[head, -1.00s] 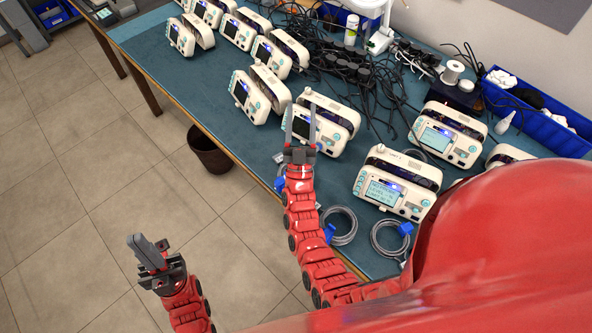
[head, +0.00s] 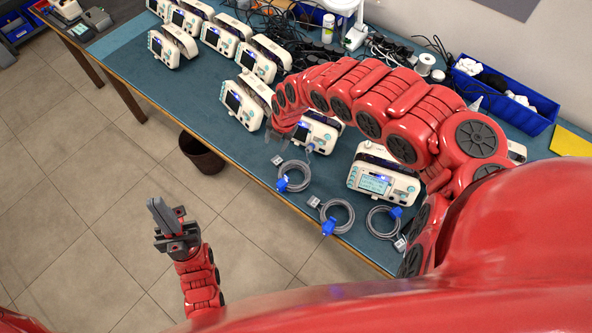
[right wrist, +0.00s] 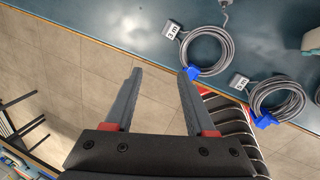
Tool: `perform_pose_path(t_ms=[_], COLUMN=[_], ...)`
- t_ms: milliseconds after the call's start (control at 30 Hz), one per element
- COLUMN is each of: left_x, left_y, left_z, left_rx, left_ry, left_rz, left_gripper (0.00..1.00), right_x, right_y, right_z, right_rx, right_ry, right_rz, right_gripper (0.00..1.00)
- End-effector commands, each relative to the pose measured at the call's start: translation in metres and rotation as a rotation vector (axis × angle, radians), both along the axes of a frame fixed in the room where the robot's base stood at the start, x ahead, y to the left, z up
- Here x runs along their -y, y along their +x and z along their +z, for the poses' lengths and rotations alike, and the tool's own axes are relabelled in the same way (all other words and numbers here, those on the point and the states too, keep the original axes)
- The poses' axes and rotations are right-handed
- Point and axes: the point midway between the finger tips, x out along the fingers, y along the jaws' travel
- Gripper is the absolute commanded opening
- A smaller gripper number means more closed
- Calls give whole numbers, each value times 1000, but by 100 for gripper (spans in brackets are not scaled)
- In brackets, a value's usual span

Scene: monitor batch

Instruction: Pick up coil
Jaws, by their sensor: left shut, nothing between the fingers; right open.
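Three grey cable coils with blue ties lie along the table's front edge in the head view: a left coil (head: 283,184), a middle coil (head: 349,211) and a right coil (head: 371,227). My left gripper (head: 157,203) is shut and empty over the floor.
Several white monitors (head: 383,184) stand on the blue-green table (head: 130,62). Black cables and a blue bin (head: 520,115) are at the back right. A dark waste bin (head: 202,155) stands on the floor by the table.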

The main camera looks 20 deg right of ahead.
Motion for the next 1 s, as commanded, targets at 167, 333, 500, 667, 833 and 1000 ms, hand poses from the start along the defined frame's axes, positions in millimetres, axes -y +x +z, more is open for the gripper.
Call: perform_pose_path(t_ms=[167,333,500,667,833,1000], left_x=[0,0,0,0,0,0], left_y=[0,0,0,0,0,0], left_z=[9,-9,-43,-52,-53,-53], left_rx=[0,0,0,-1,0,0], left_ry=[0,0,0,0,0,0], left_rz=[0,0,0,0,0,0], left_gripper=[0,0,0,0,0,0], right_x=[68,77,75,73,75,75], right_y=[-56,-66,-65,-65,-64,-64], right_z=[2,-20,-64,-89,-110,-120], right_rx=[-161,-192,-187,-187,-187,-186], right_ry=[-169,-188,-183,-183,-186,-186], right_rz=[124,143,141,144,143,143], right_gripper=[55,55,55,55,55,55])
